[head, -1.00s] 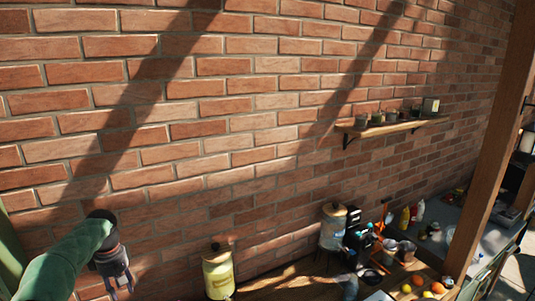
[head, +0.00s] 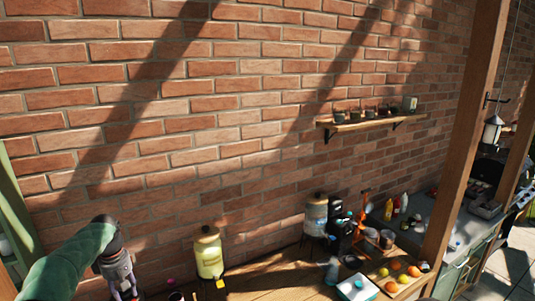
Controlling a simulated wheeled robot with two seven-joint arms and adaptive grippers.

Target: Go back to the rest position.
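My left gripper (head: 124,284) hangs from the green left arm at the lower left of the head view, pointing down. Its two fingers look apart, with nothing seen between them, though the tips are near the bottom edge. It is left of the yellow drink dispenser and in front of the brick wall, apart from both. My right gripper and arm are not in the head view.
A wooden table (head: 265,284) runs along the bottom. On it stand a yellow dispenser (head: 209,257), a glass dispenser (head: 316,218), a black coffee machine (head: 340,230), a white tray (head: 357,287) and several fruits (head: 394,266). A shelf (head: 365,124) hangs on the wall. A wooden post (head: 463,150) stands right.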

